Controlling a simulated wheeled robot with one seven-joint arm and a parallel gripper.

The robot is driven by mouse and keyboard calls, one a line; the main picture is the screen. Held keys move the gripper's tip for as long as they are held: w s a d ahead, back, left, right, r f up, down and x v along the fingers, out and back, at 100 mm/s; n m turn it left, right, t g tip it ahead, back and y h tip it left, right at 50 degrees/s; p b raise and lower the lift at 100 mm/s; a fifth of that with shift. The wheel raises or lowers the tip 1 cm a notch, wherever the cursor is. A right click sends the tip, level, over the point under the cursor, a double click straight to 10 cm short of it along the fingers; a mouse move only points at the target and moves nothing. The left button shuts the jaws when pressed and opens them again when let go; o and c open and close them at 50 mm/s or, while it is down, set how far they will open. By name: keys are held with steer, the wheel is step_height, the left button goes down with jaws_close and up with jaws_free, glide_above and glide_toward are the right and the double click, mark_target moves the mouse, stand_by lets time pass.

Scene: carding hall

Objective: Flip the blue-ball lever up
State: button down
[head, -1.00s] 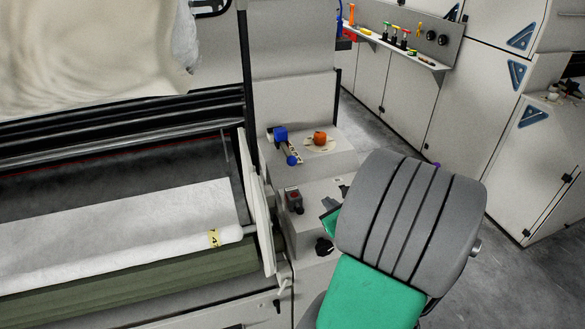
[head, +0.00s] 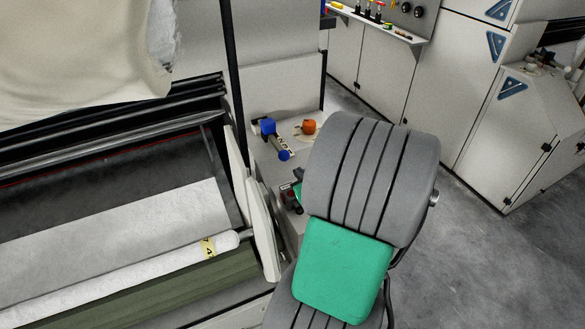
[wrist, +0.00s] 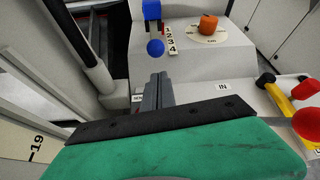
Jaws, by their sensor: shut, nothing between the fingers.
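The blue-ball lever has a blue block (head: 267,126) at its pivot and a blue ball (head: 284,155) at its free end, which points down toward the front of the grey console. In the wrist view the ball (wrist: 155,47) hangs below the block, beside a strip numbered 1 to 4. My gripper (wrist: 158,77) is shut and empty. Its fingertips appear just below the ball in the wrist view, with a visible gap between them. In the head view my arm hides most of the gripper.
An orange knob (wrist: 208,23) sits on a round dial right of the lever. A yellow lever (wrist: 277,97) with a red ball (wrist: 308,123) stands at the wrist view's right. The white roll (head: 150,265) and machine frame lie left. Grey floor (head: 470,250) is open at right.

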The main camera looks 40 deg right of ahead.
steer(key=x, duration=0.9)
steer(key=shift+w+f, duration=0.1)
steer(key=shift+f, duration=0.05)
